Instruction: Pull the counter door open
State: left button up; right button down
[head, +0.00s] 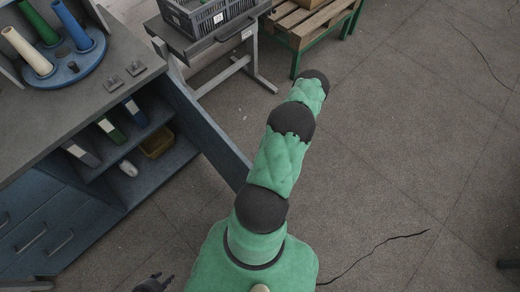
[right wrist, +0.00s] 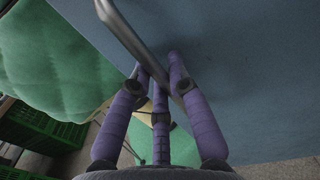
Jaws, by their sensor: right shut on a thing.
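The counter door (head: 205,125) is a blue-grey panel that stands swung out from the counter (head: 95,100), so the shelves behind it show. Its near end is partly behind my right arm. In the right wrist view the door face (right wrist: 250,70) fills the upper right, with a metal bar handle (right wrist: 128,38) on it. My right gripper (right wrist: 160,75) has its purple fingers around this handle and is shut on it. The right gripper is hidden in the head view. My left gripper (head: 157,283) shows only in part at the bottom edge, away from the door; its opening is unclear.
A cart with a grey crate (head: 210,15) and a wooden pallet (head: 300,20) stand beyond.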

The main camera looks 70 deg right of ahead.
dwell(0.3)
jog(key=c, duration=1.2)
grip_release()
jog(key=shift+d, duration=0.1)
jog(key=shift+o, duration=0.2)
jog(key=v, duration=1.2)
